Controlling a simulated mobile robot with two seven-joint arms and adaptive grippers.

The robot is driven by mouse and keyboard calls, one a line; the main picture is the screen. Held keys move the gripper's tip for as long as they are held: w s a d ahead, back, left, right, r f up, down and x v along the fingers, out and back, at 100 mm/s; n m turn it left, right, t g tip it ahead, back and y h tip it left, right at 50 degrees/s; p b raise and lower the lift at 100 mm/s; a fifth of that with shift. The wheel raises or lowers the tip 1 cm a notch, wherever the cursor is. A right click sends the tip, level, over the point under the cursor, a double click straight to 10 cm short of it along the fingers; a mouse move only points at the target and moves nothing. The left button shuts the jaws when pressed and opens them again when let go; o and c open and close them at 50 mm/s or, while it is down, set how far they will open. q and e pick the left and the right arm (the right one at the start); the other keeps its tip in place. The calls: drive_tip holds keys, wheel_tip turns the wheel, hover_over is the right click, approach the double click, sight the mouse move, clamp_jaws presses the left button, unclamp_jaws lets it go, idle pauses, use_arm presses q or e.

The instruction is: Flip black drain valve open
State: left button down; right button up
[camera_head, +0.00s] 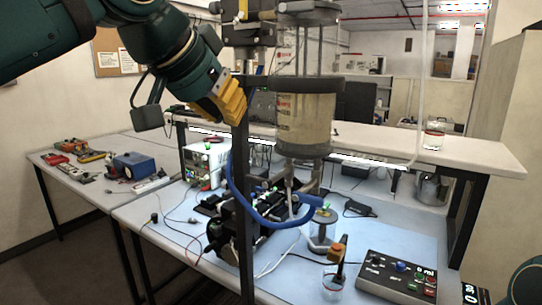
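The sealed cylinder (304,118) is a clear vessel with tan contents and dark end collars, mounted upright in a frame. Below it are metal pipework and a blue hose (262,217). A small upright black part with an orange block (340,250) stands over a clear beaker (333,282); I cannot tell if it is the black drain valve. My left gripper (228,105), with yellow fingers, is left of the cylinder, beside a dark frame post and apart from the small black part. Its finger gap is not clear. My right gripper is not visible; only a green arm piece shows at the lower right corner.
A control box (398,277) with coloured buttons sits at the right front of the blue-topped bench. A dark post (243,200) rises in front. A raised white shelf (455,150) runs behind. Electronics and a blue box (133,166) lie on the left table.

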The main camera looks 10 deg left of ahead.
use_arm(q)
drive_tip(key=b, duration=0.1)
hover_over(256, 177)
wheel_tip(256, 177, down, 7)
drive_tip(key=shift+d+f, duration=0.1)
drive_tip(key=shift+f, duration=0.1)
wheel_tip(256, 177, down, 2)
drive_tip(key=shift+s+f+b, duration=0.1)
drive_tip(key=shift+f+b, duration=0.1)
drive_tip(key=shift+b, duration=0.4)
drive_tip(key=shift+f, duration=0.6)
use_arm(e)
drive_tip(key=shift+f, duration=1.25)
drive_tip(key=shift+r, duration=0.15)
